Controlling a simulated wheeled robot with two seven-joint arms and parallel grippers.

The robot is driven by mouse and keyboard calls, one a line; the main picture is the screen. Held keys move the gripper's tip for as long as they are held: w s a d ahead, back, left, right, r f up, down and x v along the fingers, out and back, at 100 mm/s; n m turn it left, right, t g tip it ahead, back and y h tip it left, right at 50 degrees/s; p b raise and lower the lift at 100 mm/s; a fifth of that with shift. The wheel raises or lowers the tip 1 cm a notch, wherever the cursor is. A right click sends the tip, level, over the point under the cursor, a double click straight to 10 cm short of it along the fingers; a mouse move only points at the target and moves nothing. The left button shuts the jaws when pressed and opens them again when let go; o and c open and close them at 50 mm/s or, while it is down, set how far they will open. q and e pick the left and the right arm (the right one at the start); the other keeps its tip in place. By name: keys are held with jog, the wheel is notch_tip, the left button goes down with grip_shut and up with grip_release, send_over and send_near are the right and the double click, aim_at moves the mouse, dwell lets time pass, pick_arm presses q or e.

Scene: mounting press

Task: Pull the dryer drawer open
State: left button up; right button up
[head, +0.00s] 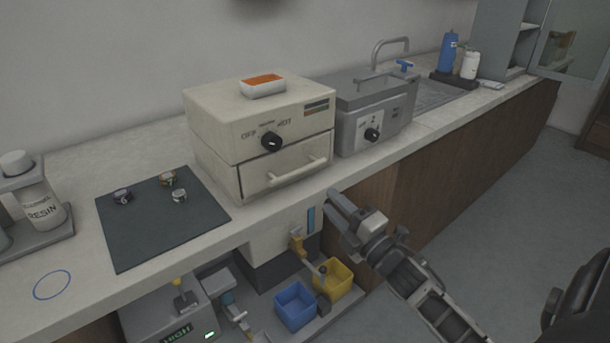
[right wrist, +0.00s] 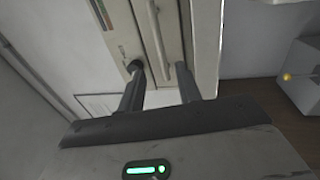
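The dryer (head: 232,121) is a cream box on the counter with an OFF/HOT knob (head: 271,141) on its upper front. Its drawer (head: 262,178) is the lower front part, looks closed, and carries a pale bar handle (head: 297,172). My right gripper (head: 337,204) is in front of the counter edge, below and right of the handle, with a visible gap. In the right wrist view its two fingers (right wrist: 160,88) are spread and empty, and the handle (right wrist: 158,38) shows beyond and between their tips. My left gripper is not in view.
A grey machine (head: 372,120) with a knob stands right of the dryer. An orange-topped white block (head: 262,86) lies on the dryer. A dark mat (head: 150,235) with small pieces is to its left. Blue (head: 295,308) and yellow (head: 335,278) bins stand below the counter.

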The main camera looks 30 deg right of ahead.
jog(key=x, duration=1)
jog(key=shift+w+p, duration=0.2)
jog(key=shift+p, duration=0.2)
grip_shut()
